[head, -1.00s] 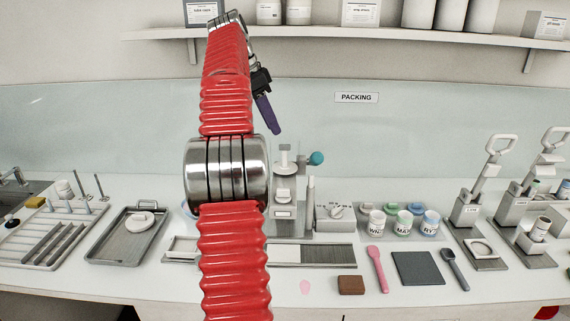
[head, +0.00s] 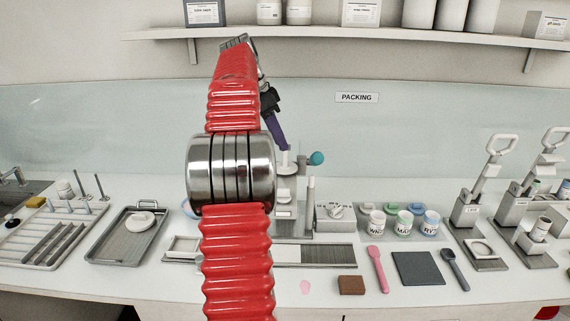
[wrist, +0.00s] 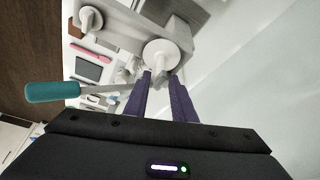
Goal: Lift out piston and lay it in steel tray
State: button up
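The mill (head: 293,205) stands behind my arm on the bench. A white round disc with a short upright stem (head: 285,168), which looks like the piston, sits on top of it. In the wrist view this white disc (wrist: 160,53) lies just beyond the fingertips, with its stem between or very near them. My gripper (head: 284,148) has purple fingers pointing down over the stem. In the wrist view my gripper (wrist: 160,76) shows its fingers apart; contact with the stem is not visible. The grey steel tray (head: 108,250) with a handle stands at left, holding a white round piece (head: 140,220).
A teal-handled lever (wrist: 52,91) sticks out beside the mill. A white rack (head: 40,255) with posts is left of the tray. Lidded cups (head: 404,224), a pink spatula (head: 377,268), a brown block (head: 351,285) and a dark mat (head: 417,268) lie to the right.

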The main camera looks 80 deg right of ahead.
jog(key=x, duration=0.5)
dwell(0.5)
grip_shut()
